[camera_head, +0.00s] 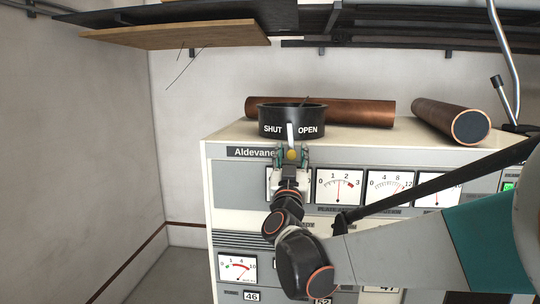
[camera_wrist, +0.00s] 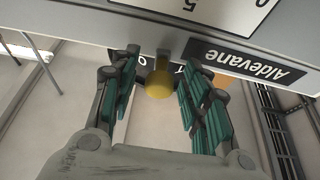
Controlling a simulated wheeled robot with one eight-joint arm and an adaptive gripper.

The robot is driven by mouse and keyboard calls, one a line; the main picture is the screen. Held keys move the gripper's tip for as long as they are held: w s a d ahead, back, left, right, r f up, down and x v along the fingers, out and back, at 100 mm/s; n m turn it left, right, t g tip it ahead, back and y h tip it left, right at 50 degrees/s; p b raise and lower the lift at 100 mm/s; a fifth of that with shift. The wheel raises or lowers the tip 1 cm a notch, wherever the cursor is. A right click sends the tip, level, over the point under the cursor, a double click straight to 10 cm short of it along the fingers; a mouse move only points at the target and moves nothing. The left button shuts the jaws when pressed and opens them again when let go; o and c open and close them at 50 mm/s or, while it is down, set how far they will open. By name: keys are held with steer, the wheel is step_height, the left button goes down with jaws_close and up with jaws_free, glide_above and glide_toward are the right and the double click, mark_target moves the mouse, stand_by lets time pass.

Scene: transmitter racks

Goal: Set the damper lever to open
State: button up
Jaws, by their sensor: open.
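A black round damper collar (camera_head: 266,115) stands on top of the rack, with SHUT on the left of its front and OPEN on the right. The pale damper lever (camera_head: 290,132) shows on the front between the two words. Its yellow knob (camera_head: 291,155) is at the lower end; the knob also shows in the wrist view (camera_wrist: 159,82). My gripper (camera_head: 291,160) is at the knob, in front of the rack's top edge. In the wrist view my gripper (camera_wrist: 160,66) is open, with a green-padded finger on each side of the knob and gaps visible between.
The rack cabinet (camera_head: 225,185) has meters on its front and an Aldevane label (camera_wrist: 247,62). Copper pipes lie behind (camera_head: 350,112) and to the right (camera_head: 440,115) of the collar. A wooden board (camera_head: 180,36) and dark trays hang overhead. Left of the rack is free room.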

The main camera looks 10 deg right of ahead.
jaws_close()
steer(key=shift+d, duration=0.1)
